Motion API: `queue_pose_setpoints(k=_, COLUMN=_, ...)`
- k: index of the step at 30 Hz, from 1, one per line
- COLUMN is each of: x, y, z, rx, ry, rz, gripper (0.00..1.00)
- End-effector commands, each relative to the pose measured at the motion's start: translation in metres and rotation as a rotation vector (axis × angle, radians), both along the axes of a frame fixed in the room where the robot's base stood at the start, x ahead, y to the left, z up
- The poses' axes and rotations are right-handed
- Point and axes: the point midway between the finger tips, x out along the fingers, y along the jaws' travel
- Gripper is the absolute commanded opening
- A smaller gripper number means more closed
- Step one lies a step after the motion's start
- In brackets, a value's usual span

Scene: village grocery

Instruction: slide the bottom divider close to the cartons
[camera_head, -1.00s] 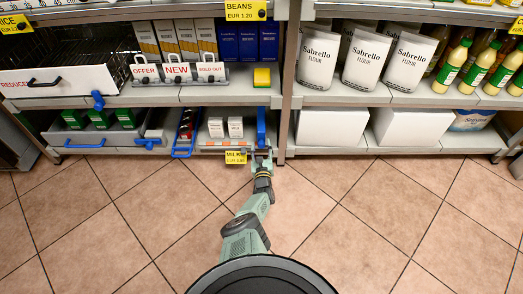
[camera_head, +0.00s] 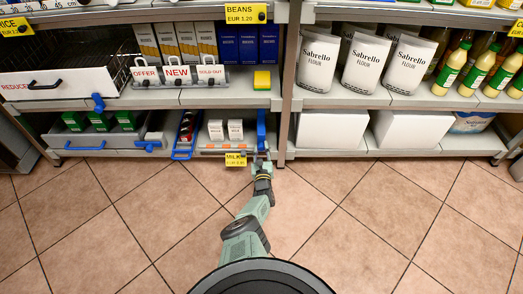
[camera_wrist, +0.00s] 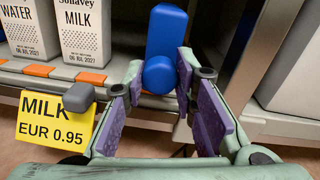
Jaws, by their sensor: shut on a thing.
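The bottom divider is a blue upright piece (camera_head: 261,128) at the right end of the lower left shelf. In the wrist view the blue divider (camera_wrist: 166,30) has a rounded knob at its front. My gripper (camera_wrist: 160,73) is shut on this front knob, one purple-padded finger on each side; it also shows at the shelf edge in the head view (camera_head: 262,158). Two white cartons stand left of the divider, a milk carton (camera_wrist: 84,32) and a water carton (camera_wrist: 30,28). A gap of bare shelf separates the milk carton from the divider.
A yellow milk price tag (camera_wrist: 55,118) hangs on the shelf front, left of my fingers. A grey shelf post (camera_head: 284,120) stands close right of the divider. A yellow block (camera_head: 262,80) sits on the shelf above.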

Motion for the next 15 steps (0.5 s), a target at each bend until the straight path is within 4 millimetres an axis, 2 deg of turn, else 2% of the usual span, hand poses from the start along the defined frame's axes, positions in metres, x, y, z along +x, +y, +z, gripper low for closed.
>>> queue_pose_setpoints(k=10, x=0.000, y=0.001, z=0.000, rx=0.002, ry=0.000, rz=0.000, gripper=0.00)
queue_pose_setpoints(k=15, x=0.000, y=0.029, z=-0.001, rx=0.002, ry=0.000, rz=0.004, gripper=0.00)
